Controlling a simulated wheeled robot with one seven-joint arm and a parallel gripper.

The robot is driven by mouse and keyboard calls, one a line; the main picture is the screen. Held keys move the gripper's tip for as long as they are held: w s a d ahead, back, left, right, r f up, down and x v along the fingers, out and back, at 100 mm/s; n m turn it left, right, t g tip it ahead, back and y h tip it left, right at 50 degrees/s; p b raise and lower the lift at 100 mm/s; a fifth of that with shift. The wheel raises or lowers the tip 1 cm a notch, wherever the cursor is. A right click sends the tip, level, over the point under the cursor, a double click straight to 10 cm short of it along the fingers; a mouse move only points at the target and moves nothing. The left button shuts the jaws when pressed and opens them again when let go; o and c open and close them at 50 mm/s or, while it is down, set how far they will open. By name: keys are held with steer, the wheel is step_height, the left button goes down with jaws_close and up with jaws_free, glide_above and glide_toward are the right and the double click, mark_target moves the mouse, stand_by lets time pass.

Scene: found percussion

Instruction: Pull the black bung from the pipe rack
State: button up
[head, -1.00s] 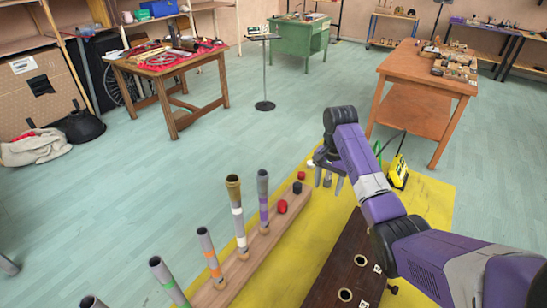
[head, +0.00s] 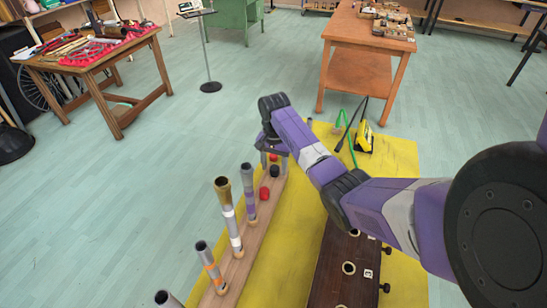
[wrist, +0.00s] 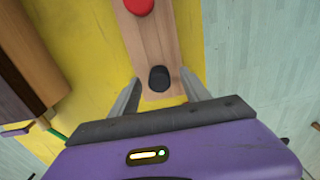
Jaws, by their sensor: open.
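The pipe rack (head: 238,262) is a long wooden plank on a yellow mat, with several upright pipes in it. The black bung (head: 275,169) sits near its far end, and a red bung (head: 264,194) sits nearer to the pipes. In the wrist view the black bung (wrist: 159,79) stands near the end of the plank (wrist: 153,45), and a red bung (wrist: 138,5) is at the top edge. My gripper (head: 273,162) is open over the far end of the rack. In the wrist view its fingers (wrist: 160,77) flank the black bung with gaps on both sides. Its height above the bung is unclear.
A second red object (head: 273,157) shows by my fingers. A dark board (head: 346,250) with ringed holes lies right of the rack. A yellow object (head: 365,137) and a green item (head: 343,125) lie at the mat's far end. Free floor lies left of the mat (head: 305,215).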

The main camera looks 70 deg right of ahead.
mark_target(275, 168)
steer(key=shift+f, duration=0.85)
steer(key=shift+c, duration=0.4)
jaws_close()
steer(key=shift+r+p, duration=0.35)
steer(key=shift+r+p, duration=0.35)
steer(key=shift+r+p, duration=0.85)
steer(key=shift+s+r+p, duration=0.1)
steer(key=shift+r+p, duration=1.25)
steer(key=shift+r, duration=0.15)
